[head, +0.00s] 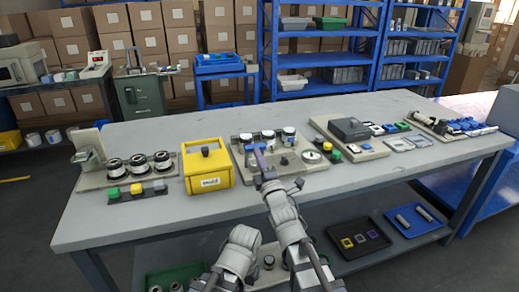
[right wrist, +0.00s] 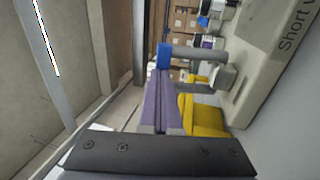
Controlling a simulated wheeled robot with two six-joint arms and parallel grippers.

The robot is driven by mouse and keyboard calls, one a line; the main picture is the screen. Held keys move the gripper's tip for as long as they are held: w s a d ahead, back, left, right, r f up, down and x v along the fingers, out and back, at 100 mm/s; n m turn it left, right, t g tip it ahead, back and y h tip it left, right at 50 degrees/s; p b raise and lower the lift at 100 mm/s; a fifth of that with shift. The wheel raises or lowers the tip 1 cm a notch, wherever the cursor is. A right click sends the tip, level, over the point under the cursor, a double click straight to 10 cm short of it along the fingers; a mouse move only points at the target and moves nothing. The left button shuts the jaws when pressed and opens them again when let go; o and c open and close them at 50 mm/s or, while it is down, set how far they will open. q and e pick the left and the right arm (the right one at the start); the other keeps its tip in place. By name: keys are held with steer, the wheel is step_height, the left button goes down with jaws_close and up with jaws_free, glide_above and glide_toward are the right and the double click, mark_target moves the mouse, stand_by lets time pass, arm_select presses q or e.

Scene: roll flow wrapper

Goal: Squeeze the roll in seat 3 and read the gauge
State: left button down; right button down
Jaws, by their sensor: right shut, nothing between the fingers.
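The roll board (head: 297,186) stands at the middle of the table. Three rolls with pale tops sit in a row at its back: a left roll (head: 246,138), a middle roll (head: 268,136) and a right roll (head: 289,132). Seat numbers are too small to read. The round white gauge (head: 311,157) is at the board's right; its reading is illegible. My right gripper (head: 258,149) is over the board's left part, in front of the rolls. My left gripper is out of view.
A yellow box (head: 208,170) stands close left of the board. A dark grey box (head: 350,129) and small coloured blocks are to the right. The table's front strip is bare.

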mark_target(254, 145)
steer(key=shift+w+a+r, duration=0.15)
steer(key=shift+w+r, duration=0.25)
steer(key=shift+w, duration=0.05)
steer(key=shift+p+x, duration=0.45)
steer(key=shift+x, duration=0.85)
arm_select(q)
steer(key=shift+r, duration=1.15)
arm_select(e)
steer(key=shift+x, duration=1.05)
steer(key=shift+w, duration=0.1)
